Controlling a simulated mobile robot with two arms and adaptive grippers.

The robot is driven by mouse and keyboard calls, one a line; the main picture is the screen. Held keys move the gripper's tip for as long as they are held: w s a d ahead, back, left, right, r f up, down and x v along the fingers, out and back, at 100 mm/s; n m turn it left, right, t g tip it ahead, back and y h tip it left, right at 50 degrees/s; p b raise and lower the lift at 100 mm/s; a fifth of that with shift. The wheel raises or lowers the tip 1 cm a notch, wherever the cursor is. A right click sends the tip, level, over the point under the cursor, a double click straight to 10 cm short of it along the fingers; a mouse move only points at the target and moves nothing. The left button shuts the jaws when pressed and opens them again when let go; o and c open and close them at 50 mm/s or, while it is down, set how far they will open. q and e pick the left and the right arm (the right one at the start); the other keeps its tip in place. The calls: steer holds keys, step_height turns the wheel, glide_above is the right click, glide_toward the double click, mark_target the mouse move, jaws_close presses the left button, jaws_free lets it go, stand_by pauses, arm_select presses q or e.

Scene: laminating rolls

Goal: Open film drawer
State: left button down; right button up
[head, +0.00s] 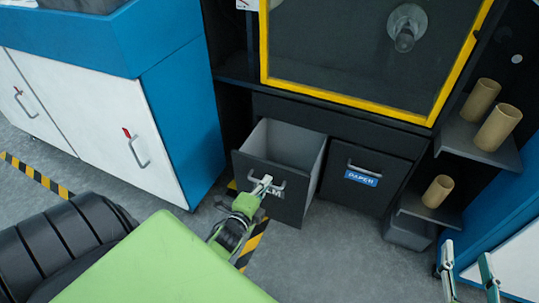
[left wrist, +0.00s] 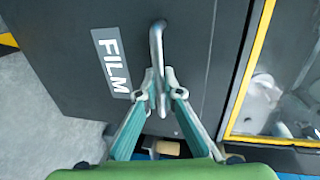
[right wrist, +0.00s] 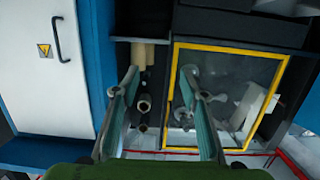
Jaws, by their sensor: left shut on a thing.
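The film drawer (head: 285,147) is pulled out of the dark cabinet, and its grey inside looks empty. Its front, labelled FILM, fills much of the left wrist view (left wrist: 85,30). My left gripper (head: 264,184) is at the drawer's front. In the left wrist view its fingers (left wrist: 162,92) are shut on the drawer's metal handle (left wrist: 157,45). My right gripper (head: 468,262) is open and empty at the lower right of the head view. In the right wrist view its fingers (right wrist: 165,90) stand wide apart with nothing between them.
A shut PAPER drawer (head: 372,160) is right of the film drawer. A yellow-framed window (head: 350,50) is above. Cardboard rolls (head: 497,127) stand on shelves at the right. A blue and white cabinet (head: 185,120) is at the left. Grey floor lies in front.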

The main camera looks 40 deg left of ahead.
arm_select(q)
steer(key=shift+f+p+v, duration=0.25)
steer(key=shift+p+v, duration=0.05)
steer(key=shift+v, duration=0.85)
arm_select(e)
steer(key=shift+s+d+f+g+h, duration=0.15)
steer(key=shift+s+f+g, duration=0.2)
steer(key=shift+f, duration=0.4)
steer(key=shift+s+d+f+g+h, duration=0.1)
steer(key=shift+s+d+f+g, duration=0.15)
steer(key=shift+f+g, duration=0.35)
steer(key=shift+s+d+f+g+h, duration=0.15)
steer(key=shift+s+f+g, duration=0.15)
steer(key=shift+f, duration=0.6)
arm_select(q)
steer(key=c, duration=2.5)
jaws_free()
steer(key=v, duration=1.2)
